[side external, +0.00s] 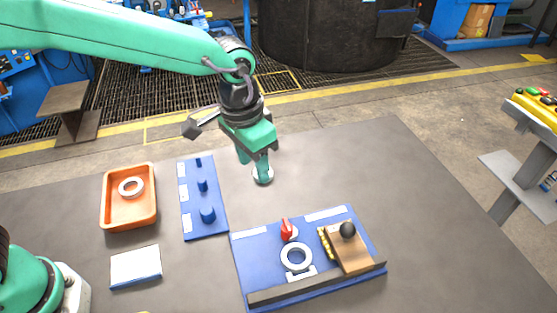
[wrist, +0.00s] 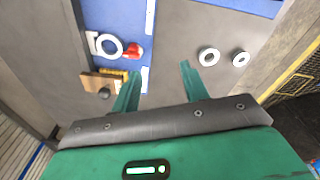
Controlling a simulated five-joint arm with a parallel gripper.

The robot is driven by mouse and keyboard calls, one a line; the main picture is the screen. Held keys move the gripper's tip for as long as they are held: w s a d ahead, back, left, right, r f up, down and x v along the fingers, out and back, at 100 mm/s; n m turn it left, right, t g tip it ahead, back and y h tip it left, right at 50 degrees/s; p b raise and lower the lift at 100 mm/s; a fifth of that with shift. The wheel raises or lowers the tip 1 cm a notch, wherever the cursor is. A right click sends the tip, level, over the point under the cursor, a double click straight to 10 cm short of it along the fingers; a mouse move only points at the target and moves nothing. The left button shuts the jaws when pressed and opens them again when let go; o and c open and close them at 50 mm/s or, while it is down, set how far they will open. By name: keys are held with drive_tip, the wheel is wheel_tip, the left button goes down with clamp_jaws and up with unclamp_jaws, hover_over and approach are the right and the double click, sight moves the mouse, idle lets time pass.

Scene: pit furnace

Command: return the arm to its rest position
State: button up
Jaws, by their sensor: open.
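My gripper (side external: 254,167) is open and points down over the grey table. No object shows between its fingers (wrist: 158,78) in the wrist view.
A blue panel (side external: 250,250) carries a red handle (side external: 286,230), a pale ring (side external: 296,257) and a wooden block with a black ball (side external: 347,230). A peg board (side external: 190,222), an orange tray (side external: 108,215) with a ring and a white-topped block (side external: 135,266) stand left. The table's right side is clear.

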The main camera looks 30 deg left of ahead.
drive_tip(key=s+a+r+n+t, duration=0.1)
drive_tip(key=s+a+r, duration=0.1)
drive_tip(key=a+r, duration=0.35)
drive_tip(key=s+a+r+n+t, duration=0.1)
drive_tip(key=s+a+r, duration=0.15)
drive_tip(key=a, duration=0.55)
drive_tip(key=s+a+n+t, duration=0.2)
drive_tip(key=s+a, duration=0.9)
drive_tip(key=shift+s+a+f+n+t+y, duration=0.2)
drive_tip(key=shift+a+f+n+t+y, duration=0.1)
drive_tip(key=shift+a+n+t, duration=0.1)
